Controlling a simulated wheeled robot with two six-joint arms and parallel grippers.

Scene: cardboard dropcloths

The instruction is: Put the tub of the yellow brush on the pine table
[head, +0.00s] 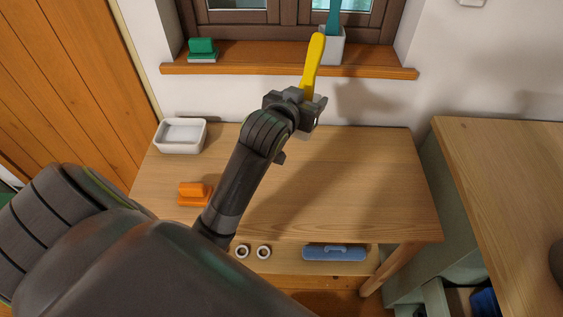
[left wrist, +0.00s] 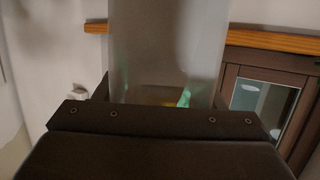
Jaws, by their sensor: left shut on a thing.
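The yellow brush (head: 313,62) stands nearly upright, tilted slightly, with its handle up. My left gripper (head: 308,106) is shut on its tub, which the gripper mostly hides in the head view; a pale bit (head: 303,134) shows below the jaws. In the left wrist view the pale grey tub (left wrist: 168,50) fills the space between the jaws. The tub is held above the back of the pine table (head: 340,185), apart from its top as far as I can tell. My right gripper is not in view.
A white tray (head: 180,136) and an orange brush (head: 194,193) are on the table's left side. Its middle and right are clear. The sill (head: 270,70) behind holds a green brush (head: 202,49) and a grey tub (head: 332,47) with a teal handle. Another wooden top (head: 500,180) stands right.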

